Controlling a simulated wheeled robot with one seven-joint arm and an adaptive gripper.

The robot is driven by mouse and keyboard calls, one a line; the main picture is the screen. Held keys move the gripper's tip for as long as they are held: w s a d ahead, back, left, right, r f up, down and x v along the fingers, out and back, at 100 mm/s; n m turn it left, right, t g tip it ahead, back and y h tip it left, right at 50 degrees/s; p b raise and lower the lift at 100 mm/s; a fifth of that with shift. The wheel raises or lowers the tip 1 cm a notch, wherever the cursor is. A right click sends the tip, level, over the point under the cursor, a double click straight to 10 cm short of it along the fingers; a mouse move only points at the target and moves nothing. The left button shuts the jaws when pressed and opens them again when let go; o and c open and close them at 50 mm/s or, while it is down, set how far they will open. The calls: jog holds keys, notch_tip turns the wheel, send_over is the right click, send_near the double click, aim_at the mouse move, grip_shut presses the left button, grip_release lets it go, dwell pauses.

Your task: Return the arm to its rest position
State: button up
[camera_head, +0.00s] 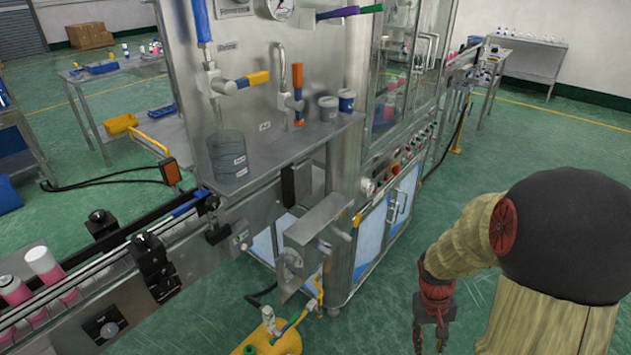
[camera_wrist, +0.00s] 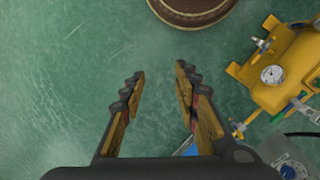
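My arm reaches in from the lower right in the head view, and my gripper (camera_head: 432,335) hangs down over the green floor, to the right of the steel machine. In the wrist view my gripper (camera_wrist: 160,85) points at the bare floor. Its two ridged fingers are apart, and nothing is between them. It touches nothing that I can see.
The steel crimping machine (camera_head: 280,150) stands to the left of my arm, with a conveyor (camera_head: 120,285) carrying pink-and-white cans. A yellow tank unit (camera_head: 265,340) sits on the floor; it also shows in the wrist view (camera_wrist: 275,85). Open floor (camera_head: 540,150) lies at right.

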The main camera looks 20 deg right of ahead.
jog(key=a+r+n+t+p, duration=0.1)
jog(key=a+r+t, duration=0.1)
jog(key=a+r, duration=0.5)
jog(key=s+a+r+n+t+p, duration=0.1)
jog(key=a+r+t, duration=0.2)
jog(key=a+r, duration=0.4)
jog(key=s+a+r+n+t+y+p, duration=0.1)
jog(key=a+r, duration=0.5)
jog(key=r, duration=1)
jog(key=shift+s+a+r+n+t, duration=0.2)
jog(key=shift+a+n+t, duration=0.25)
jog(key=shift+t, duration=0.35)
